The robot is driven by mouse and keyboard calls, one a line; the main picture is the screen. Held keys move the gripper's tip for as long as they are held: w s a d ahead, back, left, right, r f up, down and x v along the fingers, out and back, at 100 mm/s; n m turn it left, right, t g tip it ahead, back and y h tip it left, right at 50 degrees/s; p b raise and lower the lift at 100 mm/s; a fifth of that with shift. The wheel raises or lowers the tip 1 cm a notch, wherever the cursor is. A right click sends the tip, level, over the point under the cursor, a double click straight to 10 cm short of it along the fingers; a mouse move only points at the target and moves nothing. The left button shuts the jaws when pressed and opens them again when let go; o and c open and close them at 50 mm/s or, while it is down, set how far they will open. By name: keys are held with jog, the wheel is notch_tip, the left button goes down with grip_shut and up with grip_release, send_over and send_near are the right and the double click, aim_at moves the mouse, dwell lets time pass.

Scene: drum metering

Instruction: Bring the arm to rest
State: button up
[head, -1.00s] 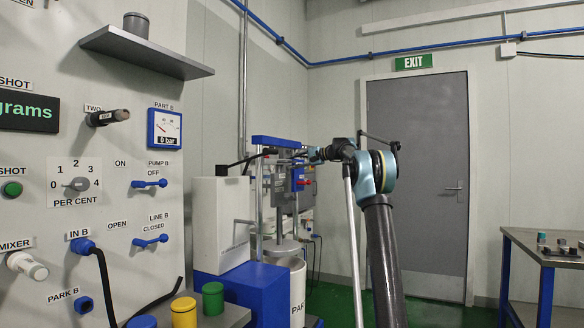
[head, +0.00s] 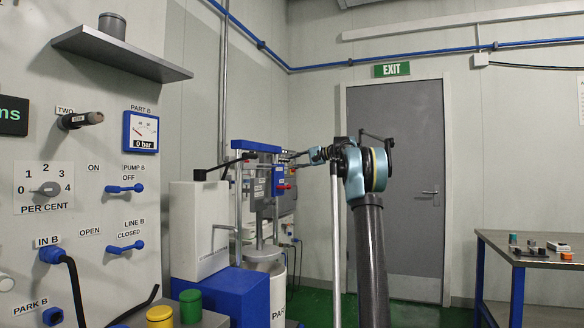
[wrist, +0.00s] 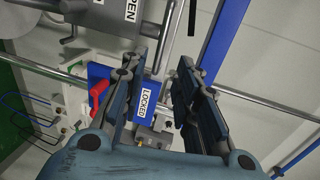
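My gripper (wrist: 168,90) is open in the wrist view, its two dark blue fingers apart with nothing between them. Behind the fingers is a blue plate marked LOCKED (wrist: 146,104) with a red lever (wrist: 99,92) at its left. In the head view my arm rises at the centre right, bent at the top, and my gripper (head: 303,156) points left towards the drum press frame (head: 257,145). The red lever (head: 284,187) shows there on a blue box just below my gripper. I cannot tell from the head view how far apart they are.
A panel with valves and a dial (head: 47,189) stands at the left under a grey shelf (head: 120,55). A white and blue pump unit (head: 199,230) and a drum (head: 278,293) stand beside my arm. A table (head: 500,248) with small parts is at the right. A grey door (head: 410,190) is behind.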

jog(key=s+f+n+g+h, duration=0.1)
jog(key=s+f+h, duration=0.1)
jog(key=s+f, duration=0.7)
jog(key=s+f+n+g+h, duration=0.1)
jog(key=s+f+h, duration=0.3)
jog(key=s, duration=1)
jog(key=s+f+n+g+h, duration=0.1)
jog(key=s+f, duration=0.7)
jog(key=s, duration=0.3)
jog(key=s+d+f+h, duration=0.2)
jog(key=s+d+f, duration=0.2)
jog(key=s+f, duration=0.6)
jog(key=s+d+f+n+g+h, duration=0.1)
jog(key=s+d+f, duration=0.3)
jog(key=s+f, duration=0.7)
jog(key=s+d+f+n+h, duration=0.1)
jog(key=s+d+f+h, duration=0.3)
jog(key=s+f, duration=0.6)
notch_tip(320, 180, down, 2)
jog(key=shift+s+f, duration=0.2)
jog(key=shift+s, duration=0.2)
jog(key=shift+w+a+f, duration=0.1)
jog(key=shift+w+f, duration=0.1)
jog(key=shift+w, duration=0.25)
